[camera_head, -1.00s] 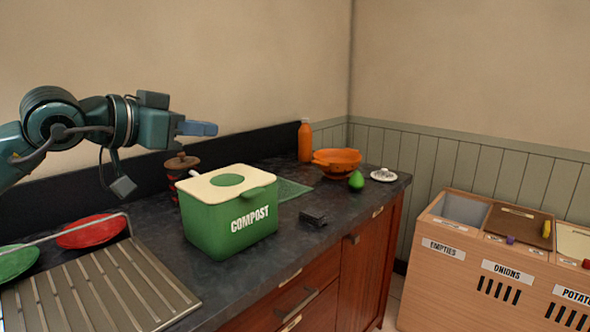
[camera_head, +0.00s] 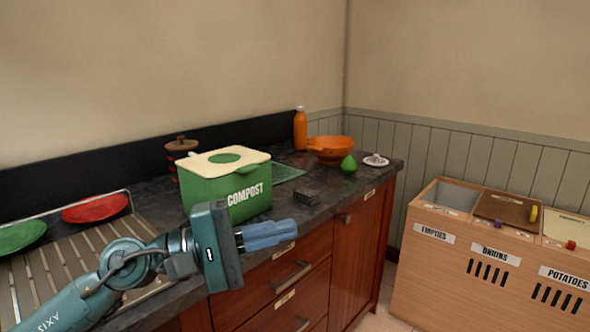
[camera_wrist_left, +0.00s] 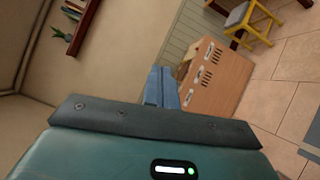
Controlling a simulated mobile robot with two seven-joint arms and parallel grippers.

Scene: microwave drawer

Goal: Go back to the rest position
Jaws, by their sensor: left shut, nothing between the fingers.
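My left gripper (camera_head: 268,234) is in front of the counter's drawers, in the lower middle of the head view. Its blue fingers are shut together with nothing between them, pointing right. It overlaps the lower part of the green compost bin (camera_head: 222,190) in the picture and holds nothing. The blue fingers also show in the left wrist view (camera_wrist_left: 160,88), pointing away toward the wooden bin unit. My right gripper is not in view.
The dark countertop (camera_head: 325,193) carries an orange bowl (camera_head: 331,150), an orange bottle (camera_head: 300,130), a green fruit (camera_head: 348,164) and a dish rack (camera_head: 70,262) with plates. A wooden bin unit (camera_head: 460,270) stands at the right. In the wrist view, a yellow stool (camera_wrist_left: 250,15) stands on open tiled floor.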

